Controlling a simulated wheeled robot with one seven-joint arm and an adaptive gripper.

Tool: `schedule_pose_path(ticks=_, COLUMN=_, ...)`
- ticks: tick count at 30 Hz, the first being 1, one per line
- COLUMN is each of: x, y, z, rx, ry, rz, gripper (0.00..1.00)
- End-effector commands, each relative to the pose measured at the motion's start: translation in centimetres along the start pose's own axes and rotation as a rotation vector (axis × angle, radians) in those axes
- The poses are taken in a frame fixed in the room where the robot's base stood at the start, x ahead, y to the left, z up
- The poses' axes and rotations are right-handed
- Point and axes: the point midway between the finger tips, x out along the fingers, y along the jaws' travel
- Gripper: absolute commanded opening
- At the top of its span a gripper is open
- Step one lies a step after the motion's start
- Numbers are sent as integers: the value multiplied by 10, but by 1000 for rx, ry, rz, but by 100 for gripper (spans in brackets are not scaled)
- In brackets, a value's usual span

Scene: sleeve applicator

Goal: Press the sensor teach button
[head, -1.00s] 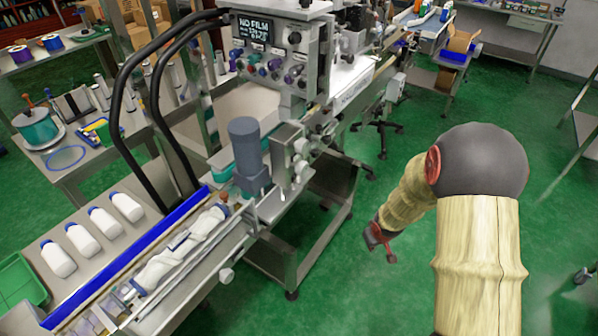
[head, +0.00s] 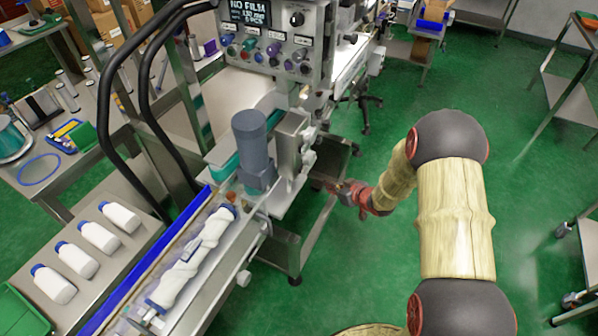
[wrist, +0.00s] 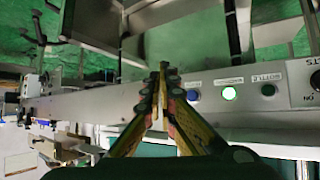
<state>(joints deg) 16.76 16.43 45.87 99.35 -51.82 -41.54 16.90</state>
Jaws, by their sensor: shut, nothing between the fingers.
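In the wrist view my gripper (wrist: 163,72) is shut and empty, its fingertips together in front of a long grey machine panel (wrist: 120,103). The fingertips appear apart from these buttons. In the head view my gripper (head: 334,186) is small, beside the machine's right side.
The control box (head: 270,45) shows a "NO FILM" screen and several knobs. A grey motor cylinder (head: 252,140) stands over the conveyor, where wrapped bottles lie. White bottles (head: 100,237) rest on the left table. A black knob (wrist: 315,98) sits at the panel's right.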

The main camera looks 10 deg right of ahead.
Motion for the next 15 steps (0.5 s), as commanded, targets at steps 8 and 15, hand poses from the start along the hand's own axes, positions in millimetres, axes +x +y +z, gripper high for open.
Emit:
schedule_pose_path(ticks=8, x=8, y=-5, z=-4, rx=-2, ry=-1, rz=0, gripper=0)
schedule_pose_path(ticks=15, x=29, y=-21, z=-18, rx=-3, ry=-1, rz=-1, gripper=0)
